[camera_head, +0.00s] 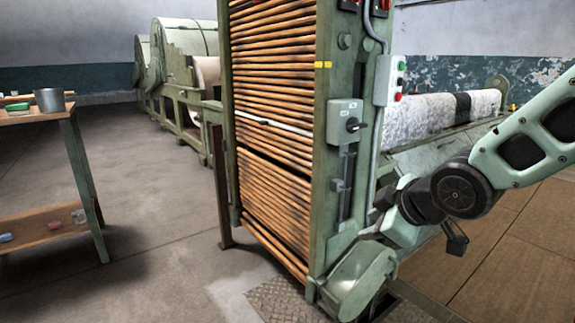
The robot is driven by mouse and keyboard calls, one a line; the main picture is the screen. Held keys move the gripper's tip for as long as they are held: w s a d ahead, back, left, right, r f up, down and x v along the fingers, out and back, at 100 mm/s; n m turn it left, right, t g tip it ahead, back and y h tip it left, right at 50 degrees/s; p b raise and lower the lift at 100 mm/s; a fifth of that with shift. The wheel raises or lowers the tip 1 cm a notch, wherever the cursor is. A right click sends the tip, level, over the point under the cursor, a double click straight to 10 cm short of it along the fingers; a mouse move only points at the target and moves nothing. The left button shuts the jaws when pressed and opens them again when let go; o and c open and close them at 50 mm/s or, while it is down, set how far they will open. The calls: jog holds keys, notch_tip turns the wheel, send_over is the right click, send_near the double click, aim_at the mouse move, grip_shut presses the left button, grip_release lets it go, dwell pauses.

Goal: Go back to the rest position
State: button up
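My arm comes in from the right edge, pale green with dark round joints, and bends down beside the lattice machine. A small dark end part that looks like my gripper (455,240) shows below the dark joint. It is small and partly hidden, so I cannot tell whether its fingers are apart or together. I see nothing held in it. The lattice apron (275,120), a tall stack of wooden slats in a green frame, stands left of my arm. One slat in the middle is paler than the others.
A switch box with a dark knob (344,122) and a button box (389,80) are on the frame. A speckled fibre roll (430,112) lies behind my arm. A wooden workbench (35,117) with a metal pot (50,100) stands left. The floor (160,220) between is clear.

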jog(key=s+a+f+m+g+h, duration=0.1)
jog(key=s+f+m+g, duration=0.15)
jog(key=s, duration=0.65)
jog(key=s+f+m+g+h, duration=0.1)
jog(key=s+g, duration=0.2)
jog(key=s, duration=0.5)
jog(key=s+a+f+m+g+h, duration=0.1)
jog(key=s+f+m+g, duration=0.15)
jog(key=s, duration=0.65)
notch_tip(320, 180, up, 33)
jog(key=p, duration=3.3)
jog(key=shift+w+r+n, duration=0.2)
jog(key=shift+w+n, duration=0.2)
jog(key=shift+d, duration=0.1)
